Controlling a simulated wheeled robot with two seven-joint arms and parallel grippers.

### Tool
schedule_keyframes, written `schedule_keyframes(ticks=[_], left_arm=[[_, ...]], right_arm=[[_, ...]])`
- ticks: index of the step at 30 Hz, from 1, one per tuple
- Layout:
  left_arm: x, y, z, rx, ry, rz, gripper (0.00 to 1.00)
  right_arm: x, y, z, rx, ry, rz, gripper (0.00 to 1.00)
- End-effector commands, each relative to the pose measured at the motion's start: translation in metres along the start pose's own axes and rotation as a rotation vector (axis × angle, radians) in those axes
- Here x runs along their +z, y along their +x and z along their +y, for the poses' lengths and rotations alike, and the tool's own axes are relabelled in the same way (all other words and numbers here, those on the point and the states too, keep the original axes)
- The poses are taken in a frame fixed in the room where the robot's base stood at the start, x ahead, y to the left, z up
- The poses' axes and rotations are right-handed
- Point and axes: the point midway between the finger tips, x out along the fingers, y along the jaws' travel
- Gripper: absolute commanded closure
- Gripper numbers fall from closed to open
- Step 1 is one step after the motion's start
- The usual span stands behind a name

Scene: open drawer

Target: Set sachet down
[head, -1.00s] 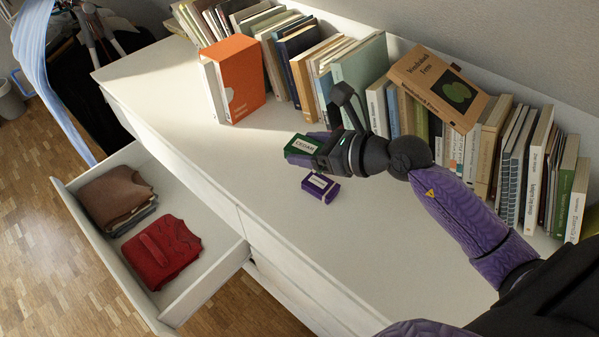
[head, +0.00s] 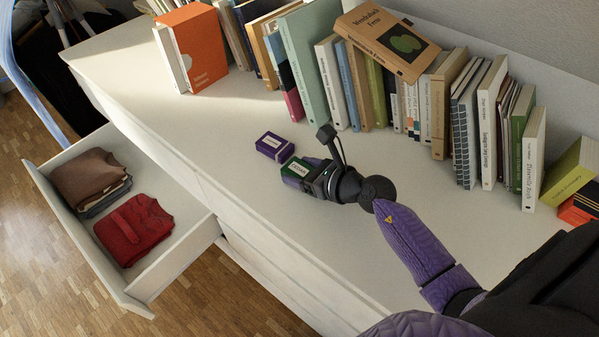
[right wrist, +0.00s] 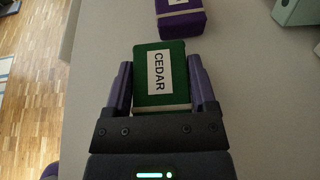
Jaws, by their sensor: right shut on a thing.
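The green sachet with a white label reading CEDAR (right wrist: 160,75) is between the two purple fingers of my right gripper (head: 297,172). The gripper is shut on it, and the sachet also shows in the head view (head: 299,165). It is over the white dresser top; I cannot tell whether it touches the surface. A purple box with a white label (head: 274,146) lies on the dresser top just beyond it, and shows at the top of the right wrist view (right wrist: 181,18). My left gripper is not in view.
The open drawer (head: 185,250) at the left holds a red folded garment (head: 133,230) and a brown one (head: 90,178). The dresser top (head: 215,125) between is clear.

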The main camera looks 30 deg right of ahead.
Motion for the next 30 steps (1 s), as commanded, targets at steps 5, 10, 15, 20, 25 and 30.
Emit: schedule_keyframes(ticks=[5,10,15,20,25,30], left_arm=[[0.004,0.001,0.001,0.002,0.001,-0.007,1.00],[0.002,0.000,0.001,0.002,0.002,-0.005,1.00],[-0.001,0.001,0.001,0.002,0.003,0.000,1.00],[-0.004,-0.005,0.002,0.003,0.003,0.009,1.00],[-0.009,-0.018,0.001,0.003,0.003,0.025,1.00],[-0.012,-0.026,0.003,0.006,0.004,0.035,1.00]], right_arm=[[-0.001,0.001,0.000,0.001,0.000,0.000,0.84],[-0.001,0.000,0.000,0.000,0.000,-0.001,0.00],[-0.001,0.000,0.000,0.000,0.000,-0.001,0.00],[0.003,-0.007,0.000,-0.001,-0.001,0.000,0.00],[0.004,-0.045,0.000,-0.001,-0.004,0.003,0.00],[0.003,-0.086,0.000,0.000,-0.002,0.004,0.00]])
